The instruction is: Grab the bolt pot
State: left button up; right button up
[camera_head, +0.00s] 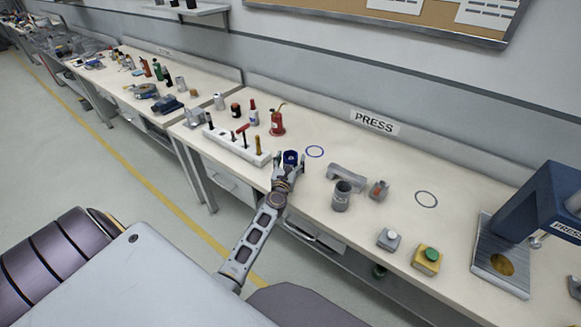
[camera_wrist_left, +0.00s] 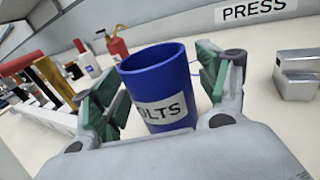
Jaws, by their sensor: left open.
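The bolt pot is a blue cup with a white label ending in "OLTS". In the left wrist view the bolt pot (camera_wrist_left: 156,80) stands upright on the bench between the fingers of my left gripper (camera_wrist_left: 165,105). The green-padded fingers are open on either side of it, and a gap shows at the left. In the head view the bolt pot (camera_head: 290,157) is partly hidden by my left gripper (camera_head: 289,165), at the bench's front edge. My right gripper is not in view.
A white tool rack (camera_head: 235,145) stands left of the pot, with a red oil can (camera_head: 277,120) behind it. A grey metal part (camera_head: 346,174) and a dark grey cup (camera_head: 341,196) stand to the right. A blue press (camera_head: 545,205) is at far right. Blue ring mark (camera_head: 315,151) is empty.

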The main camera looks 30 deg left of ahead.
pick_arm(q)
jog(key=c, duration=1.1)
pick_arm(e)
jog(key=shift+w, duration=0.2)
pick_arm(q)
jog(key=shift+r, duration=0.15)
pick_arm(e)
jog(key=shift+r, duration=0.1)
pick_arm(q)
jog(key=shift+r+p, duration=0.75)
jog(key=shift+r, duration=0.2)
notch_tip(320, 180, up, 2)
jog(key=shift+r+p, duration=0.15)
jog(key=shift+p, duration=0.65)
jog(key=shift+r+p, duration=0.6)
jog(key=shift+r, duration=0.2)
notch_tip(320, 180, up, 4)
jog(key=p, duration=0.3)
jog(key=shift+f, duration=0.25)
jog(key=shift+r, duration=0.2)
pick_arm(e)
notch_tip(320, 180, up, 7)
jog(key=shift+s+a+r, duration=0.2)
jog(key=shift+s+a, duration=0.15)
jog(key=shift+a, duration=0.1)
